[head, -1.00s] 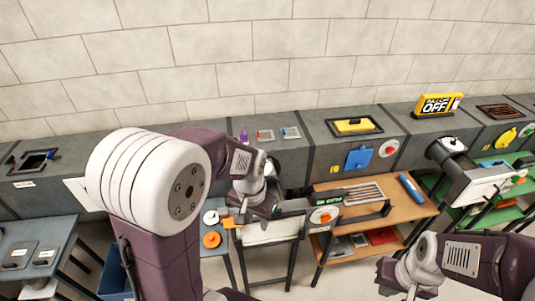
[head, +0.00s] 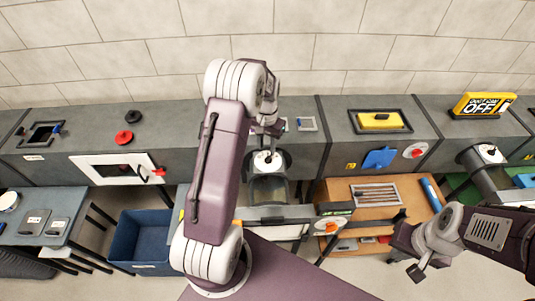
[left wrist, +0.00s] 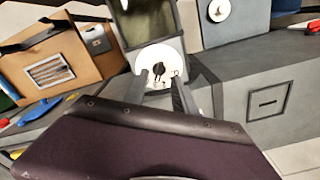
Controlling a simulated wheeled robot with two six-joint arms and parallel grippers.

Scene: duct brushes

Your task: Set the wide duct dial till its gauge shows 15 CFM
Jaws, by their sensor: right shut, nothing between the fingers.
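A white dial (head: 267,160) with a dark knob sits on a grey duct stub just below my left gripper (head: 268,128). In the left wrist view the dial (left wrist: 160,66) shows face-on beyond the two spread fingers (left wrist: 160,94), which look open and empty; contact with the knob cannot be told. A second white dial with an orange knob (head: 328,227) sits lower right, beside a small dark display with green marks (head: 335,208). I cannot read any CFM value or tell which dial the display serves. My right gripper (head: 416,272) is shut and empty at the lower right.
A wooden bench (head: 375,205) with a grille (head: 376,193) stands right of the stub. A blue bin (head: 143,240) is on the floor at left. Another stub with a dial (head: 490,153) is further right.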

